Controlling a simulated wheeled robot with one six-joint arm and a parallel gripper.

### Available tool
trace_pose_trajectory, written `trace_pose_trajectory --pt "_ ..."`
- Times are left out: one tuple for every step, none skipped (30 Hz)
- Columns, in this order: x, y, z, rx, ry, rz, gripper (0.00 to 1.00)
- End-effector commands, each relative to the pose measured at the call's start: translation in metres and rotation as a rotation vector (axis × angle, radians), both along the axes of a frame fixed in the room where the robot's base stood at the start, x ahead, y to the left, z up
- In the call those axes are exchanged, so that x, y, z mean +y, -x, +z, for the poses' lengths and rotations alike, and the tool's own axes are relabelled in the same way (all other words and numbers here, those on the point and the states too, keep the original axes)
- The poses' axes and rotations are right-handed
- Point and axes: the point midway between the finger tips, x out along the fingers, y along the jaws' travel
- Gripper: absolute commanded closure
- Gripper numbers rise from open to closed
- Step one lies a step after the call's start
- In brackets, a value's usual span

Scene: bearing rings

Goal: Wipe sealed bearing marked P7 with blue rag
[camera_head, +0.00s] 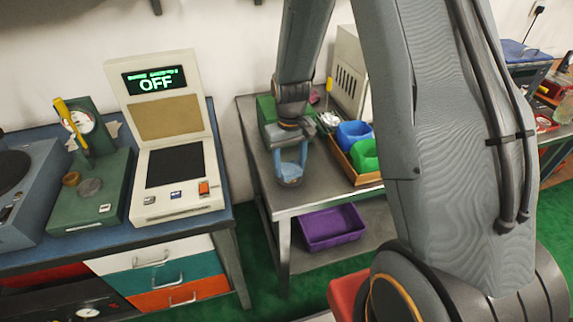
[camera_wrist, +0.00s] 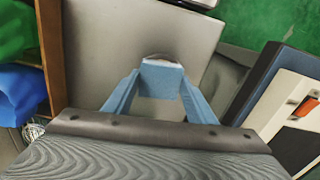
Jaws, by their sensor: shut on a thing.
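My gripper (camera_head: 290,168) hangs low over the grey metal table and is shut on a small light-blue thing (camera_wrist: 162,76). It shows between the blue fingers in the wrist view, with a pale upper edge and a dark curved edge just beyond. I cannot tell whether it is the blue rag. In the head view a rounded grey-blue shape sits at the fingertips, at or just above the tabletop. No P7 marking can be read, and I cannot make out the sealed bearing for certain.
At left, a beige console (camera_head: 172,150) reads OFF beside a green dial gauge stand (camera_head: 92,190).

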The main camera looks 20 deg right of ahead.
Motion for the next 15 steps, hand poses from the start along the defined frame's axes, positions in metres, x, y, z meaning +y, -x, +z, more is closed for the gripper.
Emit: trace_pose_trajectory --pt "-0.003 0.0 0.0 0.0 0.0 -0.002 0.67" --pt "-0.004 0.0 0.0 0.0 0.0 -0.002 0.67" --pt "-0.006 0.0 0.0 0.0 0.0 -0.002 0.67" --pt "-0.007 0.0 0.0 0.0 0.0 -0.002 0.67" --pt "-0.008 0.0 0.0 0.0 0.0 -0.002 0.67" --pt "-0.01 0.0 0.0 0.0 0.0 -0.001 0.67" --pt "-0.011 0.0 -0.001 0.0 0.0 -0.001 0.67" --pt "-0.012 0.0 -0.001 0.0 0.0 -0.001 0.67" --pt "-0.013 0.0 -0.001 0.0 0.0 0.0 0.67" --pt "-0.013 0.0 -0.001 0.0 0.0 0.0 0.67" --pt "-0.013 0.0 -0.001 0.0 0.0 0.0 0.67" --pt "-0.013 0.0 -0.001 0.0 0.0 0.0 0.67" --pt "-0.012 0.0 -0.001 0.0 0.0 0.0 0.67" --pt "-0.012 0.0 -0.001 0.0 0.0 0.001 0.67" --pt "-0.01 0.0 -0.001 0.0 0.0 0.001 0.67"
